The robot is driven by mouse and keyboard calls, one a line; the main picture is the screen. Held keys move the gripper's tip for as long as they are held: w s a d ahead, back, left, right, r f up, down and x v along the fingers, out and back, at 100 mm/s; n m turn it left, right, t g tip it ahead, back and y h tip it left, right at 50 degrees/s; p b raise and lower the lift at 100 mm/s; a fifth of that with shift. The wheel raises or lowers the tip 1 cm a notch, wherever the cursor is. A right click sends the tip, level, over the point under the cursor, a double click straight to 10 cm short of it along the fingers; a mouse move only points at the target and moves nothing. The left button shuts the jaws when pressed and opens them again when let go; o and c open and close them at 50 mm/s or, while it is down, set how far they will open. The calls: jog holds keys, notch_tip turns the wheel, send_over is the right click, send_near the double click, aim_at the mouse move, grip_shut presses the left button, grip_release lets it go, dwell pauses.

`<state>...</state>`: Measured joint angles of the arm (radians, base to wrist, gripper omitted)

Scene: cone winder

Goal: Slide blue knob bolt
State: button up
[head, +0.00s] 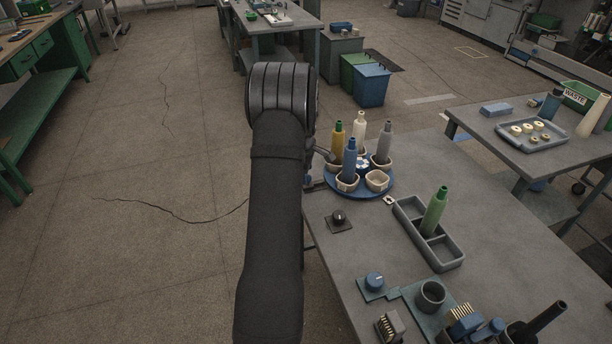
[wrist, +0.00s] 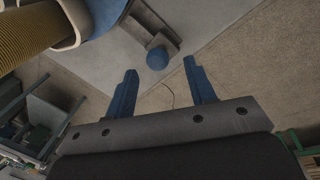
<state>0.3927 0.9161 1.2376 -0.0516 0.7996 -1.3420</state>
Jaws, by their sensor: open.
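The round blue knob (wrist: 157,59) shows in the wrist view. It sits at the end of a grey bolt (wrist: 157,42) with a dark rail beside it, at the corner of the grey table. My gripper (wrist: 160,67) is open and empty. Its two blue fingers are spread, with their tips to the left and right of the knob in the picture. The gap between fingertips and knob in depth cannot be told. In the head view my arm hides most of the gripper and the bolt area, by the table's far left edge.
A blue turntable (head: 384,189) with cups and coloured cones stands close by on the table. A grey divided tray (head: 447,260) holding a green cone and a black knob on a plate (head: 339,220) are nearer. Bare floor lies left of the table.

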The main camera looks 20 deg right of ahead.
notch_tip(320, 180, up, 14)
jog(key=s+a, duration=0.1)
jog(key=s, duration=0.1)
jog(key=shift+s+a+r, duration=0.15)
jog(key=shift+a, duration=0.2)
jog(key=w+f, duration=0.1)
jog(key=f, duration=0.4)
jog(key=d+f, duration=0.1)
jog(key=f, duration=0.5)
jog(key=w+d+f, duration=0.1)
jog(key=f, duration=0.4)
jog(key=shift+w+f, duration=0.35)
jog(key=shift+d+f, duration=0.15)
jog(key=shift+f, duration=0.15)
jog(key=shift+d+r, duration=0.1)
jog(key=shift+d, duration=0.35)
